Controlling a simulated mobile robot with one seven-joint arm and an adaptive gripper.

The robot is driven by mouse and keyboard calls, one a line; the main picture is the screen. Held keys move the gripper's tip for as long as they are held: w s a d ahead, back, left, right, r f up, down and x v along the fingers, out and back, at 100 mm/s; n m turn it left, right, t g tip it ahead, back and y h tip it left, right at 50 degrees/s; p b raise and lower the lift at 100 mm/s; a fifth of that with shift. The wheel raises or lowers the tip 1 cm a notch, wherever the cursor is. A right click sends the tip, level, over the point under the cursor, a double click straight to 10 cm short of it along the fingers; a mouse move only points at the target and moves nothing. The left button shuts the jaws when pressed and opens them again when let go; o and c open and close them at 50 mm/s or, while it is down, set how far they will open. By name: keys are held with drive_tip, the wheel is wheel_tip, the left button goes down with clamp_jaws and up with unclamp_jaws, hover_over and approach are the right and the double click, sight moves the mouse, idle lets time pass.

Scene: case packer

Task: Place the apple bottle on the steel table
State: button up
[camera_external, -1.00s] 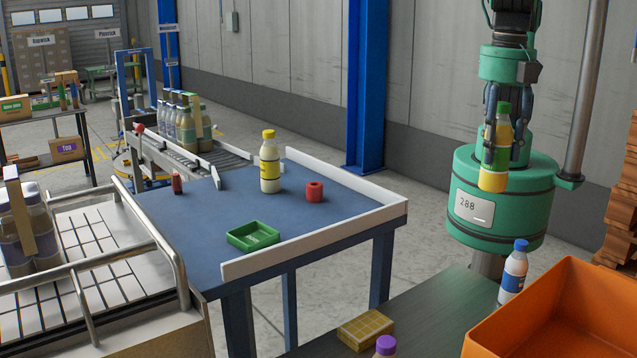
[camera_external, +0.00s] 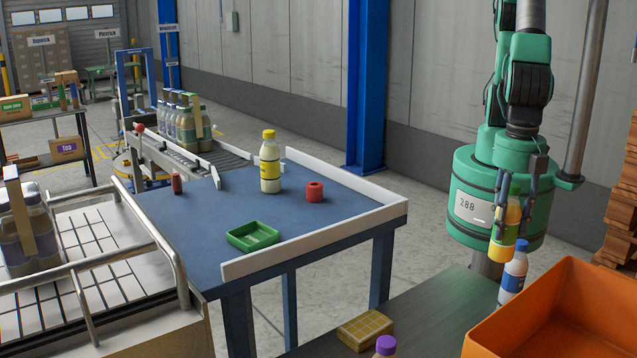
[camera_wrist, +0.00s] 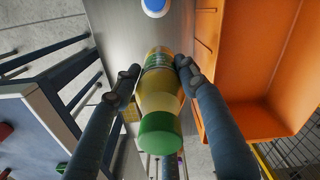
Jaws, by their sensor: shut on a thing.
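The apple bottle (camera_external: 504,245), amber with a green cap and a yellow-green label, is held by my gripper (camera_external: 508,207). My gripper is shut on it, with a finger on each side. In the wrist view the bottle (camera_wrist: 160,95) sits between both fingers (camera_wrist: 158,72), cap toward the camera. The steel table (camera_external: 440,305) is the grey surface at the front. The bottle is held near its far end, close to a white bottle with a blue cap (camera_external: 513,272); whether they touch I cannot tell.
An orange crate (camera_external: 560,330) stands on the steel table at the right. A yellow block (camera_external: 366,330) and a purple-capped bottle (camera_external: 386,346) are near the front. The table's middle looks clear. A blue table (camera_external: 210,225) stands to the left.

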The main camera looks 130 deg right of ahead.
sight(502, 247)
wheel_tip(502, 247, down, 6)
drive_tip(key=shift+f, duration=0.1)
idle(0.4)
wheel_tip(502, 247, down, 6)
drive_tip(key=shift+f, duration=0.15)
idle(0.4)
drive_tip(key=shift+f, duration=1.85)
drive_tip(key=shift+f, duration=0.15)
drive_tip(key=o, duration=1.4)
drive_tip(key=shift+r, duration=0.2)
